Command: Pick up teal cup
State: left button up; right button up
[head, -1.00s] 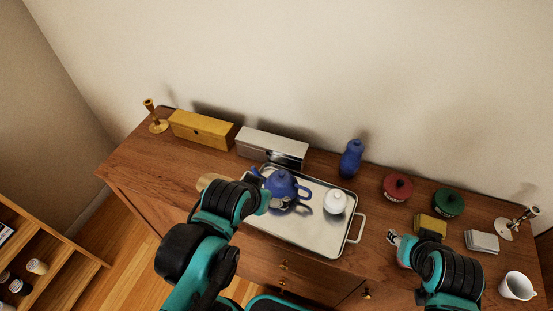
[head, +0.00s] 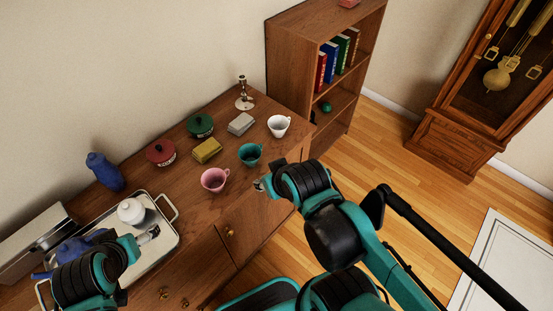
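The teal cup (head: 250,154) stands upright on the wooden sideboard, between a pink cup (head: 215,179) and a white cup (head: 279,126). My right gripper (head: 260,185) is at the sideboard's front edge, just in front of the teal cup and apart from it. Its fingers are small and partly hidden by my wrist, so I cannot tell how far they are parted. My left gripper (head: 150,235) is over the metal tray (head: 160,255), close to the white lidded pot (head: 131,211). Its finger opening is not clear.
Behind the cups are a yellow sponge-like block (head: 207,150), a grey stack (head: 241,123), red (head: 161,152) and green (head: 200,125) lidded pots and a candlestick (head: 244,95). A blue bottle (head: 104,171) and blue teapot (head: 70,250) are left. A bookcase (head: 300,65) stands beyond the sideboard's right end.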

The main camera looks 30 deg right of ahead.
aim_at(250, 154)
jog(key=j+z, duration=0.1)
jog(key=z, duration=0.3)
jog(key=j+z, duration=0.1)
jog(key=z, duration=0.3)
jog(key=i+l, duration=0.15)
jog(key=l, duration=0.25)
jog(key=i+l+z, duration=0.1)
jog(key=l, duration=0.3)
jog(key=i+l, duration=0.15)
jog(key=l, duration=0.25)
jog(key=z, duration=0.05)
